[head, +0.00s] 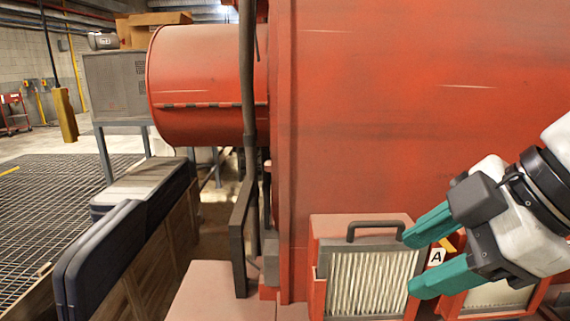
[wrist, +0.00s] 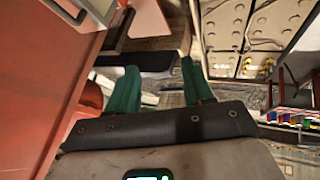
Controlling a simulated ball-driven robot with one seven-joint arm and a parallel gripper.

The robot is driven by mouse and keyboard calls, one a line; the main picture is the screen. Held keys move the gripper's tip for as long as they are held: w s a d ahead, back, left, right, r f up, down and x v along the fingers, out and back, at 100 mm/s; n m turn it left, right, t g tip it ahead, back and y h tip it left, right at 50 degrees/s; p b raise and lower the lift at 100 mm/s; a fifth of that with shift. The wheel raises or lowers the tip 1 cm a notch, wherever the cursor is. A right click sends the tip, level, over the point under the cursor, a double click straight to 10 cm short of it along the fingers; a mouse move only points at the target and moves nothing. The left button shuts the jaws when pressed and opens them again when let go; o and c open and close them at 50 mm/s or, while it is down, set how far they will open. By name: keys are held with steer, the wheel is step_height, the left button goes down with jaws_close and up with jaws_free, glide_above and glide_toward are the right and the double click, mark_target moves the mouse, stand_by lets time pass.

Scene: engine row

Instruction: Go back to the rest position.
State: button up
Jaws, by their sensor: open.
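My gripper (head: 418,259) has two green fingers and is at the lower right of the head view. Its fingers are apart with nothing between them, and they point left. It is in front of a red housing with a pleated filter (head: 372,283), which has a dark handle (head: 379,229) on top. The fingertips overlap the right edge of that housing in the picture; I cannot tell whether they touch it. In the wrist view the two green fingers of my gripper (wrist: 160,85) also stand apart.
A large red machine (head: 420,100) fills the right of the head view. A second filter (head: 498,294), partly hidden by my gripper, sits by a label "A" (head: 436,257).

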steer(key=w+f+m+t+y+p, duration=0.2)
steer(key=w+f+m+t+y, duration=0.1)
steer(key=w+f+m, duration=0.4)
steer(key=s+d+f+m+h+p, duration=0.1)
steer(key=s+f+m, duration=0.15)
steer(key=f, duration=0.55)
steer(key=s+d+f+m+h, duration=0.1)
steer(key=s+d+f+m, duration=0.15)
steer(key=f, duration=0.55)
steer(key=s+d+f+m+g+h+p, duration=0.1)
steer(key=s+d+f+m+g+h, duration=0.1)
steer(key=s+f, duration=0.7)
steer(key=s+d+f+m+g+h, duration=0.2)
steer(key=s+d+f+g+h, duration=0.2)
steer(key=s+d+f, duration=0.3)
steer(key=s+f, duration=0.3)
steer(key=s, duration=0.4)
steer(key=shift+f+m+g+h+p, duration=0.15)
steer(key=shift+m+g+h+p, duration=0.15)
steer(key=shift+m+g+p, duration=0.1)
steer(key=shift+a, duration=0.1)
steer(key=shift+c, duration=0.3)
